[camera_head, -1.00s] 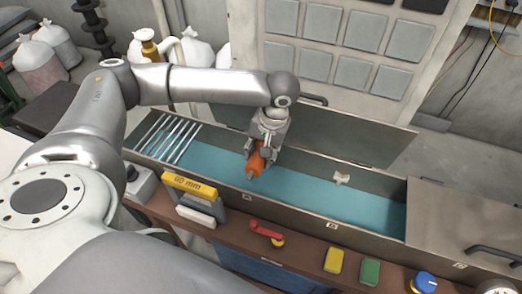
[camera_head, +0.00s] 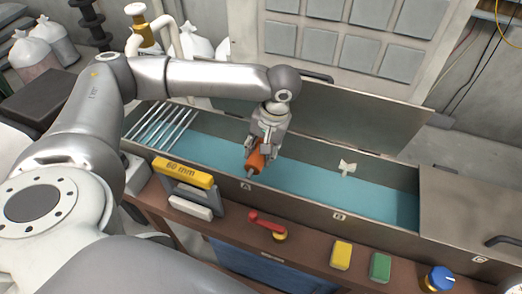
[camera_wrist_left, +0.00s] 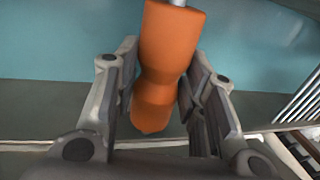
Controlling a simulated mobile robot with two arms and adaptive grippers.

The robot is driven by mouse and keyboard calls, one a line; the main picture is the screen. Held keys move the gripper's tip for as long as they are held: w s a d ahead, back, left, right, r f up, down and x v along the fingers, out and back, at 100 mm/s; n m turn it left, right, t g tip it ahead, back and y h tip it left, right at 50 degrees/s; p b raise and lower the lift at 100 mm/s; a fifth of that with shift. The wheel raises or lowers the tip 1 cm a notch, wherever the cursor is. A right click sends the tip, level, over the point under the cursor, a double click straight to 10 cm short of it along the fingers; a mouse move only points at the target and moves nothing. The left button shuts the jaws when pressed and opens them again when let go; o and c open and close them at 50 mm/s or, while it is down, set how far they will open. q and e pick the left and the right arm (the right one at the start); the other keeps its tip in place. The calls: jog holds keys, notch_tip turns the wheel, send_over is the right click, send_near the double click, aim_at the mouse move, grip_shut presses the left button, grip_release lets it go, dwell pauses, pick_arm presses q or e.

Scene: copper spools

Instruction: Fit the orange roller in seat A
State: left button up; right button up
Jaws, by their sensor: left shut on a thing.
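The orange roller (camera_head: 257,160) has a metal shaft end poking out at its lower end. My left gripper (camera_head: 264,149) is shut on it and holds it tilted over the teal-lined trough (camera_head: 310,181), just behind the label A (camera_head: 246,186) on the front wall. In the left wrist view the orange roller (camera_wrist_left: 168,55) lies between the two fingers (camera_wrist_left: 165,95), with the metal shaft at the top edge. The seat itself is not clear behind the roller, and I cannot tell whether the roller touches it. My right gripper is not in view.
The open lid (camera_head: 350,113) stands along the trough's back. Metal rods (camera_head: 163,128) span its left end and a closed cover (camera_head: 470,205) its right. A yellow 60 mm gauge (camera_head: 190,174), red lever (camera_head: 266,224), yellow block (camera_head: 341,255), green block (camera_head: 380,266) and blue knob (camera_head: 439,278) line the front ledge.

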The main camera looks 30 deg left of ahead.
pick_arm(q)
jog(key=shift+f, duration=2.05)
jog(key=shift+f+p, duration=0.25)
jog(key=shift+p, duration=0.05)
jog(key=o, duration=1.3)
jog(key=shift+c, duration=0.2)
jog(key=shift+r, duration=0.15)
notch_tip(320, 180, up, 12)
jog(key=d, duration=0.2)
jog(key=shift+w+d+f, duration=0.15)
jog(key=shift+w+f, duration=0.1)
jog(key=shift+w, duration=0.05)
jog(key=shift+f, duration=0.1)
